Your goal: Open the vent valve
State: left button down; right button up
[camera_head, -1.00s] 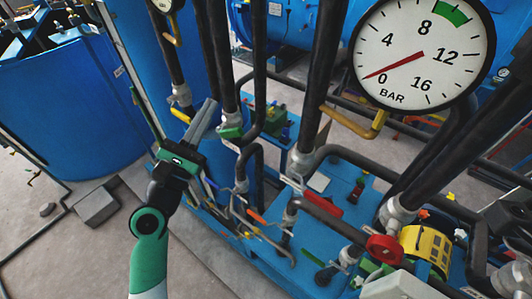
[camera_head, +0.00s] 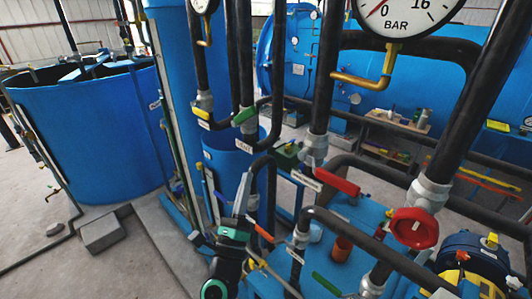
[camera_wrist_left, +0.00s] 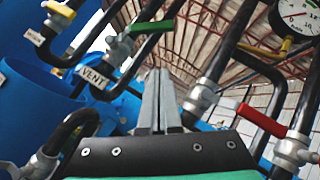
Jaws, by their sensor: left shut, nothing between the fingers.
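The vent valve, with a green handle (camera_head: 244,116), is on a vertical black pipe in the middle of the head view. A white VENT label (camera_head: 244,145) is on the pipe below it. In the left wrist view the green handle (camera_wrist_left: 152,27) is at the top, above the VENT label (camera_wrist_left: 93,78). My left gripper (camera_head: 244,178) points up, below the vent valve in the head view and apart from its handle. In the wrist view its fingers (camera_wrist_left: 158,75) are together and empty. My right gripper is not in view.
A yellow-handled valve (camera_head: 203,115) is left of the vent valve. A red lever (camera_head: 338,182) and a red handwheel (camera_head: 414,228) are to the right. Black pipes crowd around my gripper. A pressure gauge (camera_head: 408,12) hangs upper right. A large blue tank (camera_head: 85,140) stands left.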

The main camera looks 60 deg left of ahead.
aim_at(242, 118)
pick_arm(q)
jog(key=s+a+r+p+x, duration=0.1)
jog(key=p+x, duration=0.5)
jog(key=x, duration=0.6)
jog(key=shift+s+a+r, duration=0.25)
jog(key=shift+s+r, duration=0.05)
jog(key=shift+s, duration=0.2)
